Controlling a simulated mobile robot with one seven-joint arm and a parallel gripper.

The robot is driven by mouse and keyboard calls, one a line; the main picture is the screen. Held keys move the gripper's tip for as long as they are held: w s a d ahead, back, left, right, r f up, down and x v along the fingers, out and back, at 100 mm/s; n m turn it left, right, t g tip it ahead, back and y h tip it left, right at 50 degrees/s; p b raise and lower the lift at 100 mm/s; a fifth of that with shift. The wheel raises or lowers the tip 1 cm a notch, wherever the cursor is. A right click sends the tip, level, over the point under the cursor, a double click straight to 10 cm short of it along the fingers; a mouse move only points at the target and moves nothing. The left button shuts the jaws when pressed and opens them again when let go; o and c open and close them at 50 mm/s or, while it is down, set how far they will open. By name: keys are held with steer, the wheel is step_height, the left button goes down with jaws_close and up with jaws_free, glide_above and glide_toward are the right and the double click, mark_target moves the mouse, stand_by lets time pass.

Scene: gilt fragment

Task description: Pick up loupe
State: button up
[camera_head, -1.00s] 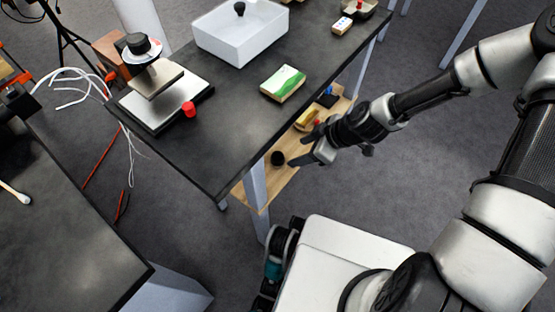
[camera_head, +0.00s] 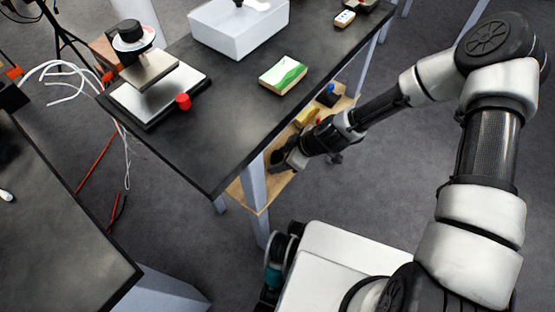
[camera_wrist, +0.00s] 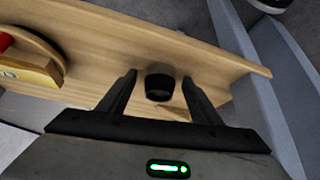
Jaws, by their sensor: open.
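A small black cylinder (camera_wrist: 159,86), which looks like the loupe, stands on the wooden lower shelf (camera_wrist: 105,40) in the wrist view. My gripper (camera_wrist: 160,76) is open, with one finger to the left of the cylinder and one to the right. Gaps show on both sides, and the cylinder is not gripped. In the head view my gripper (camera_head: 280,160) reaches low over the shelf (camera_head: 262,197) under the table edge and hides the cylinder.
A yellow block-like item (camera_head: 306,116) and a blue-topped dark item (camera_head: 328,96) sit farther along the shelf. A table leg (camera_head: 254,190) stands close by. The dark tabletop (camera_head: 215,150) overhangs, carrying a white box (camera_head: 240,38) and a painted block (camera_head: 283,76).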

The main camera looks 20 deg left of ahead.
steer(key=shift+c, duration=0.6)
steer(key=c, duration=1)
steer(key=shift+c, duration=0.2)
